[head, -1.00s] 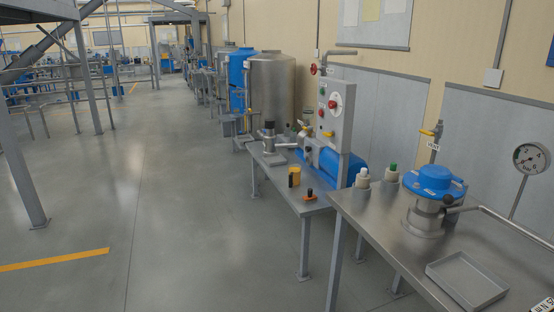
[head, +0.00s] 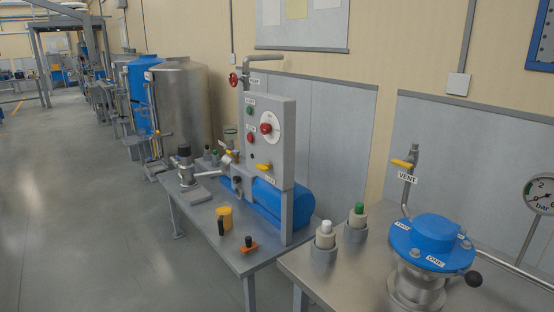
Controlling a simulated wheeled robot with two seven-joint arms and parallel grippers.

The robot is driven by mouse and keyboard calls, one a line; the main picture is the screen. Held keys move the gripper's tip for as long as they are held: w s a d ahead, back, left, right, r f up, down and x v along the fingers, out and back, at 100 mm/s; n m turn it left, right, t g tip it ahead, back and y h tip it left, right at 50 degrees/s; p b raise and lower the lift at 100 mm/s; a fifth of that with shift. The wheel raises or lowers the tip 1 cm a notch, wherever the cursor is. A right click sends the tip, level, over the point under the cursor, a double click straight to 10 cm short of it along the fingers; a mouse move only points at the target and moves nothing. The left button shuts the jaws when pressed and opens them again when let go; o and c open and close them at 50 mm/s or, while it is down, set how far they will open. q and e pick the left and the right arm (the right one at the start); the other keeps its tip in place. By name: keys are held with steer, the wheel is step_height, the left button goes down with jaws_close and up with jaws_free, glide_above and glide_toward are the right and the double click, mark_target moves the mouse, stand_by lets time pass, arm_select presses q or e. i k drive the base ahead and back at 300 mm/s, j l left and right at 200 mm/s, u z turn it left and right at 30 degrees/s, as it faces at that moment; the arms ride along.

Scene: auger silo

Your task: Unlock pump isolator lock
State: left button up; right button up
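A grey upright control panel (head: 277,150) stands on the pump bench. It carries a red rotary knob (head: 266,128) on a pale round plate, with small green and red buttons to its left. A yellow part (head: 263,167) sits low on the panel; I cannot tell whether it is a lock or a handle. The blue pump body (head: 270,200) lies behind and below the panel. An orange and black item (head: 248,244) lies on the bench's near end; it is too small to identify. Neither of my grippers is in view.
A nearer steel bench (head: 340,285) holds two capped bottles and a blue-lidded vessel (head: 436,240). The floor (head: 95,220) to the left is clear.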

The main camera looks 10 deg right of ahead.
mark_target(265, 167)
steer(key=i+j+z, duration=0.15)
steer(key=i+z, duration=0.2)
steer(key=i+j+z, duration=0.7)
steer(key=i, duration=0.15)
